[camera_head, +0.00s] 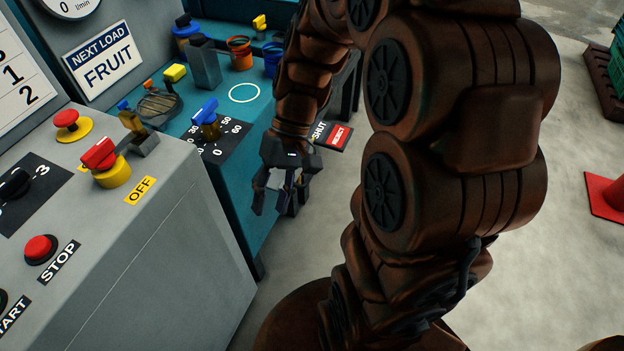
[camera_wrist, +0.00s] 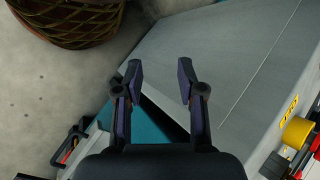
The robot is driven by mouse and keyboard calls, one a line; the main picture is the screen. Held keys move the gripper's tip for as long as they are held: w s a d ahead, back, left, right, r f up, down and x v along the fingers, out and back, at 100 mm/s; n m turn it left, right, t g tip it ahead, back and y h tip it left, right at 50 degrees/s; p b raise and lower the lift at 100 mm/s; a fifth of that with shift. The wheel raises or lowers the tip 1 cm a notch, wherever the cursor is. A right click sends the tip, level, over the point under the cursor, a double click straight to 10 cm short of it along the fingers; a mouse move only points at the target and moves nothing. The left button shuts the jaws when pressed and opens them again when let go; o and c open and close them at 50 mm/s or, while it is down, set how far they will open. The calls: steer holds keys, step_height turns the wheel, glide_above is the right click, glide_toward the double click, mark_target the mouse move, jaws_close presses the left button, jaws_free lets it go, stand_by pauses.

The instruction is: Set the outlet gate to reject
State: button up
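The outlet gate's label plate (camera_head: 335,136), with "SHUT" and a red "REJECT" field, shows at the right end of the teal bench in the head view. My arm covers part of it, and I cannot make out the gate's lever or its setting. My gripper (camera_head: 274,208) hangs beside the bench's front side, lower and nearer than the plate. In the wrist view my gripper (camera_wrist: 160,80) has its two fingers apart with nothing between them. A black part with a little red (camera_wrist: 72,146) shows at the lower left there; I cannot tell what it is.
The grey control cabinet (camera_head: 165,240) with red buttons and a red switch stands left of my gripper. On the teal bench (camera_head: 255,118) are a blue-handled dial (camera_head: 206,113), a grey container (camera_head: 204,63) and small pots. A red cone (camera_head: 605,195) stands on open floor at right.

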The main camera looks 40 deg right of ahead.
steer(key=w+d+f+m+t+y+b, duration=0.3)
steer(key=w+d+f+t+y+b, duration=0.4)
steer(key=w+d+f, duration=0.6)
steer(key=w+d+f+m+t+b, duration=0.2)
steer(key=d+f+m+t+b, duration=0.3)
steer(key=d+f, duration=1)
steer(key=shift+n+t, duration=0.3)
steer(key=shift+n, duration=0.4)
steer(key=shift+r+b+x, duration=0.2)
steer(key=shift+x, duration=0.9)
steer(key=shift+r+b+x, duration=0.2)
steer(key=shift+x, duration=0.95)
steer(key=shift+r+b+x, duration=0.2)
steer(key=shift+r+x, duration=0.05)
steer(key=shift+x, duration=0.85)
jaws_close()
